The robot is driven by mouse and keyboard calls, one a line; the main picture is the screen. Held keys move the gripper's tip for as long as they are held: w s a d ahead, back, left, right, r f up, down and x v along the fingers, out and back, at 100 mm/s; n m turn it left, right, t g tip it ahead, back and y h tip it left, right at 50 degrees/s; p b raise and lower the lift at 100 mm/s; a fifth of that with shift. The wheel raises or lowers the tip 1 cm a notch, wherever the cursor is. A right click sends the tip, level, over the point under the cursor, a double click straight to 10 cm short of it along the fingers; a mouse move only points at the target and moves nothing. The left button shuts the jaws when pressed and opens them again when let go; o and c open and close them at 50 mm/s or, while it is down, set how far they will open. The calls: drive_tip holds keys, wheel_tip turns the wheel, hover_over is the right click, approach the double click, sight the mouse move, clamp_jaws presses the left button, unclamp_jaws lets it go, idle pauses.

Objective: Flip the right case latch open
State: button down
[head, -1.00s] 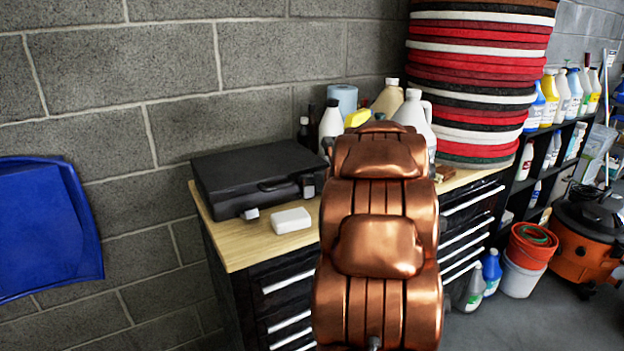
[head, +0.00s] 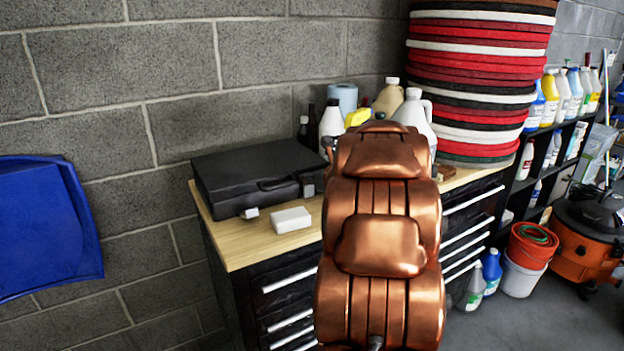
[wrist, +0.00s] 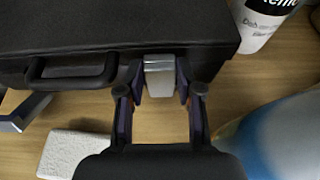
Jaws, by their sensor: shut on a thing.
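The black case (head: 255,172) lies closed on the wooden worktop, its handle (wrist: 70,68) on the front side. The right latch (wrist: 160,76) is a silver tab on the case's front edge, right of the handle; it also shows in the head view (head: 308,187). My gripper (wrist: 158,84) is shut on the right latch, one finger on each side of it. The left latch (wrist: 22,113) sticks out from the case front; it also shows in the head view (head: 250,213). My arm hides most of the gripper in the head view.
A white block (head: 292,220) lies on the worktop (head: 240,250) in front of the case. Bottles, including a white one (wrist: 262,22), stand right of the case. A tall stack of round pads (head: 480,80) rises behind my arm.

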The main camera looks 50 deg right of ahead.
drive_tip(key=shift+r+b, duration=0.2)
drive_tip(key=shift+b, duration=0.15)
drive_tip(key=shift+r+t+b, duration=0.25)
drive_tip(key=shift+t+b, duration=0.05)
drive_tip(key=shift+b, duration=0.25)
drive_tip(key=shift+s+a+t+b, duration=0.1)
drive_tip(key=shift+s+t+b, duration=0.15)
drive_tip(key=shift+b, duration=0.55)
drive_tip(key=shift+s+f+t+h+b, duration=0.15)
drive_tip(key=shift+f+t+h+b, duration=0.2)
drive_tip(key=shift+b, duration=0.85)
drive_tip(key=c, duration=1.9)
unclamp_jaws()
drive_tip(key=shift+s+f+b, duration=0.15)
drive_tip(key=shift+f+b, duration=0.2)
drive_tip(key=shift+b, duration=0.8)
drive_tip(key=t+b, duration=0.1)
drive_tip(key=b, duration=0.2)
drive_tip(key=f+t+b, duration=0.1)
drive_tip(key=b, duration=0.2)
drive_tip(key=shift+s+a+h+b, duration=0.25)
drive_tip(key=shift+s+b, duration=0.1)
drive_tip(key=shift+s, duration=0.05)
clamp_jaws()
drive_tip(key=shift+s+b, duration=0.15)
drive_tip(key=shift+b, duration=0.55)
drive_tip(key=shift+t, duration=0.3)
